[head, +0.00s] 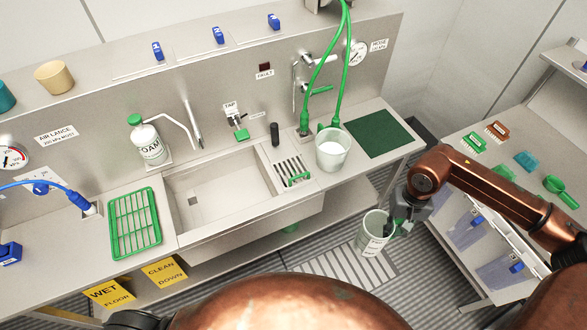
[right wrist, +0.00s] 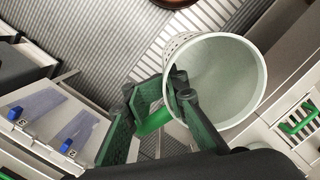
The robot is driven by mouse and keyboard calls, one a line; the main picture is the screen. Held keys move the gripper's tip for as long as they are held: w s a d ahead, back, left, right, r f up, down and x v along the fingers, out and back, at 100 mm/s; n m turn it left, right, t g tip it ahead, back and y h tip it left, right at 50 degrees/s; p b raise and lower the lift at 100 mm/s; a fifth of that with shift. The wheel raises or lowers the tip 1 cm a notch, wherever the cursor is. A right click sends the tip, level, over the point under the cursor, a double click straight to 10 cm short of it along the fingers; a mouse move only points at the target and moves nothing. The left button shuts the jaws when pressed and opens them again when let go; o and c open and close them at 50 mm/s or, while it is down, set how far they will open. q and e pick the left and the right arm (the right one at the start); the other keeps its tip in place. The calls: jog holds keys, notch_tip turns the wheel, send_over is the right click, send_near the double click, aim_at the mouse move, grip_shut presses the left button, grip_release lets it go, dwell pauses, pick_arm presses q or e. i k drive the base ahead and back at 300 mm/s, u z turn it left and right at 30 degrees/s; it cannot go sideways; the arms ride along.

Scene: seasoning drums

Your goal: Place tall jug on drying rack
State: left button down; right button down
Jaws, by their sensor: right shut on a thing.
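The tall jug (head: 372,235) is a pale, translucent vessel with a label and a green handle. My right gripper (head: 398,222) is shut on its handle and holds it in front of the counter, above the grated floor. In the right wrist view, the gripper fingers (right wrist: 158,98) close around the green handle, and the jug's open mouth (right wrist: 222,82) faces the camera; it looks empty. A green wire rack (head: 135,246), which looks like the drying rack, lies empty on the counter left of the sink. My left gripper is not in view.
A second pale jug (head: 332,152) with white contents stands right of the sink (head: 225,190), near green hoses (head: 348,70). A green mat (head: 378,134) lies beyond it. A foam bottle (head: 148,145) stands behind the sink's left end. A side shelf (head: 510,160) stands at right.

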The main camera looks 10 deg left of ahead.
aim_at(136, 225)
jog(key=z, duration=0.05)
jog(key=k, duration=0.75)
jog(key=u, duration=1)
jog(key=i, duration=0.95)
jog(key=u, duration=1.55)
jog(key=i, duration=0.35)
jog(key=u, duration=0.35)
